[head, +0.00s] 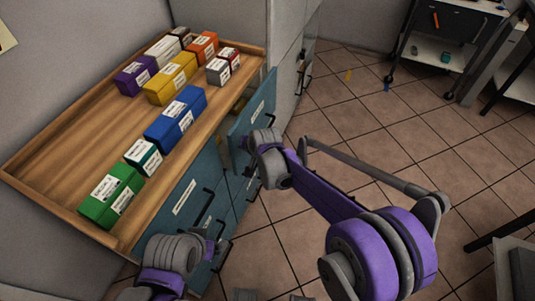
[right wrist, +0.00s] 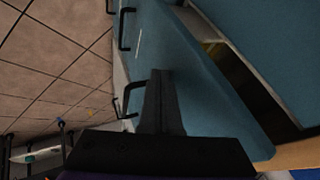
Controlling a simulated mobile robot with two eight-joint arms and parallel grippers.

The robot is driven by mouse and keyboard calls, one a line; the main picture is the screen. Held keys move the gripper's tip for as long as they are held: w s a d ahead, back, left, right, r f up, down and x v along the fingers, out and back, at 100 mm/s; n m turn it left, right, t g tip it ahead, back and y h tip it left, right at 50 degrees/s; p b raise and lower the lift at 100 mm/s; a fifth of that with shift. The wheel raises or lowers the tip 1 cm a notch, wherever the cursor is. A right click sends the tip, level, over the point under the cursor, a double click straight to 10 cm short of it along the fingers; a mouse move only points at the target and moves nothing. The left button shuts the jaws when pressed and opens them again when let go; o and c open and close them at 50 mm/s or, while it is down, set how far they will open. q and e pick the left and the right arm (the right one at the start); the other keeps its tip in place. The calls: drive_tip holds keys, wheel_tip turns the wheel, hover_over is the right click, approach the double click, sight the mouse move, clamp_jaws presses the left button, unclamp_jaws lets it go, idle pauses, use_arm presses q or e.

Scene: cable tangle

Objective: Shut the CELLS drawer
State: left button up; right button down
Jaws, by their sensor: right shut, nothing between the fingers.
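A blue-green drawer (head: 262,98) on the right part of the cabinet stands pulled out. Its white label is too small to read, so I cannot tell if it says CELLS. In the right wrist view the open drawer's front (right wrist: 200,90) is close, with a dark gap into the drawer behind it. My right gripper (right wrist: 162,100) is shut and empty, held in front of the drawer front; I cannot tell if it touches. In the head view its wrist hides part of the drawer. My left gripper (head: 214,248) is low by the front drawers, its fingers unclear.
The cabinet's wooden top (head: 60,160) holds several coloured boxes, among them a blue one (head: 176,118) and a green one (head: 112,194). Other drawers with black handles (head: 207,205) look closed. A cart (head: 440,50) stands at the back right. The tiled floor (head: 350,100) is mostly clear.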

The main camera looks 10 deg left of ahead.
drive_tip(key=a, duration=0.2)
drive_tip(key=w+a, duration=0.1)
drive_tip(key=a, duration=0.2)
drive_tip(key=shift+w+a, duration=0.3)
drive_tip(key=shift+a+r, duration=0.1)
